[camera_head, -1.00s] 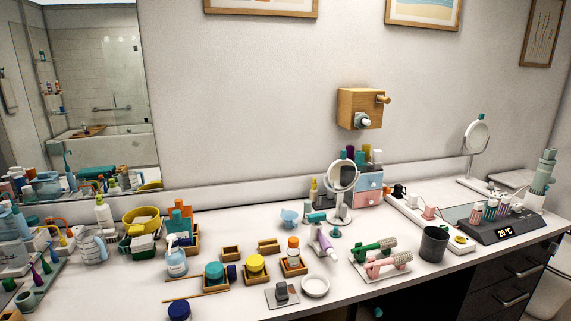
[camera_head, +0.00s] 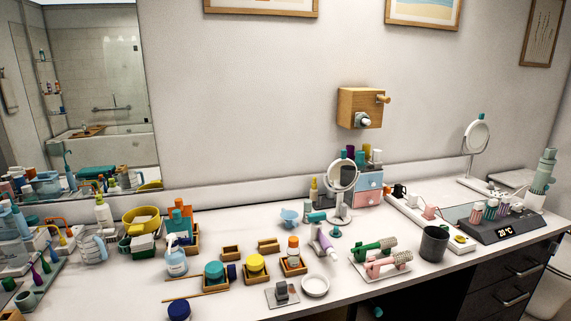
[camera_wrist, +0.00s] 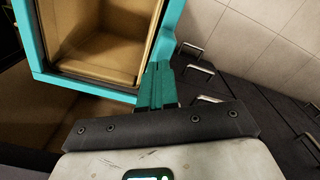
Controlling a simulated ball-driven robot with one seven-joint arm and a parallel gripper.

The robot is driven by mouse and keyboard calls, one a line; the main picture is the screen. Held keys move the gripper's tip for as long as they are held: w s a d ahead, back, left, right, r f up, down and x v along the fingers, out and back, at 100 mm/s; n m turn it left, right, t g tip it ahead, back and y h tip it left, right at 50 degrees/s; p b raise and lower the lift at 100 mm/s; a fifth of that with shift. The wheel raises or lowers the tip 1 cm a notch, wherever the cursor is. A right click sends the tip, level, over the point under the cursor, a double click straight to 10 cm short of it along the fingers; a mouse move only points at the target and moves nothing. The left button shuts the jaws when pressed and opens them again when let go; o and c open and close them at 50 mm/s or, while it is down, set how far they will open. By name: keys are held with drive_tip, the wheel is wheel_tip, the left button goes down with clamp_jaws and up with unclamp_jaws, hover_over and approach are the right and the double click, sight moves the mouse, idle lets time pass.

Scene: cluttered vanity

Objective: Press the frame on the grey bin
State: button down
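In the wrist view a teal square frame (camera_wrist: 103,91) forms the rim around an opening with a tan inside (camera_wrist: 105,45). It fills the upper left and is cut off by the picture's top edge. The outer walls of the bin under it are hardly visible, so I cannot tell their grey. My gripper (camera_wrist: 157,72) has its teal fingers close together, with nothing seen between them. My gripper is not clearly seen in the head view.
Dark drawers with metal handles (camera_wrist: 193,48) stand right of the frame in the wrist view. In the head view the white counter (camera_head: 215,308) is crowded with bottles, small wooden trays and a dark grey cup (camera_head: 433,244). A dark space (camera_head: 415,295) opens under the counter.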

drive_tip(key=shift+f+b, duration=0.3)
drive_tip(key=shift+f, duration=0.35)
drive_tip(key=shift+r, duration=0.15)
idle(0.4)
drive_tip(key=shift+r+p, duration=3.4)
drive_tip(key=shift+p, duration=0.5)
